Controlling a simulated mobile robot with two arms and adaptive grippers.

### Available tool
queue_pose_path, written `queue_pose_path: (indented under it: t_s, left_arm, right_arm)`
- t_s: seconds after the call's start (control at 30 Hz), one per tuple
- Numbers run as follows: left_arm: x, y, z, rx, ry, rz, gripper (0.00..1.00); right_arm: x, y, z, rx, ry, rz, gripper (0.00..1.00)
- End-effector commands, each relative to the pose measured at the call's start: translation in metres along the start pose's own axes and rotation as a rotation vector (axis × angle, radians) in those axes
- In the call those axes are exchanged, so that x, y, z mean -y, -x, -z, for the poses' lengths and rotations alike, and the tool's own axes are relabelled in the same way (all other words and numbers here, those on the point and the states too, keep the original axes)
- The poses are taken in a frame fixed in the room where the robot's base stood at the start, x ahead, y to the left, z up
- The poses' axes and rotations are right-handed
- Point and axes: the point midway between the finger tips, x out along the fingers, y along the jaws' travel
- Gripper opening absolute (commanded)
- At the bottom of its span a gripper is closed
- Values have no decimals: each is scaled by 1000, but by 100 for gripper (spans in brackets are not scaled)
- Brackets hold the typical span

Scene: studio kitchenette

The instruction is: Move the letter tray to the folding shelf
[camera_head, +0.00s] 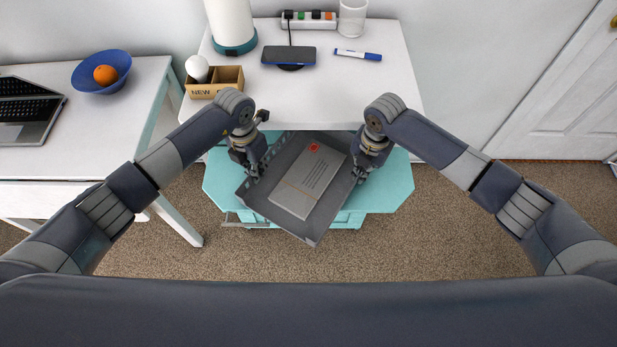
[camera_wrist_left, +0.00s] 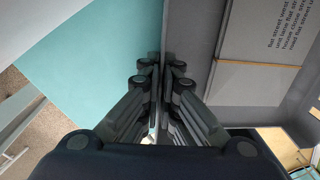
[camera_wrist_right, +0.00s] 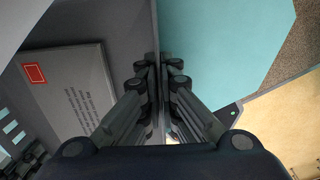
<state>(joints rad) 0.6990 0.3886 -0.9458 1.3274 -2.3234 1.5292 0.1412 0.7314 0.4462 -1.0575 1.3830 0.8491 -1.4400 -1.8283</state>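The letter tray (camera_head: 277,214) is grey and shallow, and sits turned at an angle in the middle of the head view. A grey envelope-like packet (camera_head: 306,183) with a red mark and a tan band lies in it. My left gripper (camera_head: 257,172) is shut on the tray's left wall; the wall runs between its fingers in the left wrist view. My right gripper (camera_head: 362,171) is shut on the right wall. The tray is over a turquoise surface (camera_head: 392,186), seemingly the folding shelf; whether it touches it I cannot tell. The tray's far edge is partly hidden near the white desk.
The white desk (camera_head: 340,98) behind holds a box (camera_head: 215,82), a phone on a stand (camera_head: 288,56), a blue marker (camera_head: 358,55) and a power strip. A side table (camera_head: 110,134) with laptop and fruit bowl stands left. Carpet (camera_head: 400,250) is clear in front and right.

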Motion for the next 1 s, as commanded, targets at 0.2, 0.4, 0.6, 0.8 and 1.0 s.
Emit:
queue_pose_path:
  t_s: [0.2,0.4,0.6,0.8,1.0]
  left_arm:
    - [-1,-2,0,-1,1,-2,25]
    - [-1,-2,0,0,1,-1,25]
    - [-1,9,-1,3,-1,-1,25]
    - [-2,48,-1,4,-1,-3,25]
    - [-1,89,-1,3,0,-3,25]
  right_arm:
    - [1,-2,-1,1,-1,3,25]
    - [0,-2,0,1,0,1,25]
    - [0,-2,0,0,0,0,25]
    - [0,-2,0,0,0,0,25]
    - [0,-2,0,0,0,0,25]
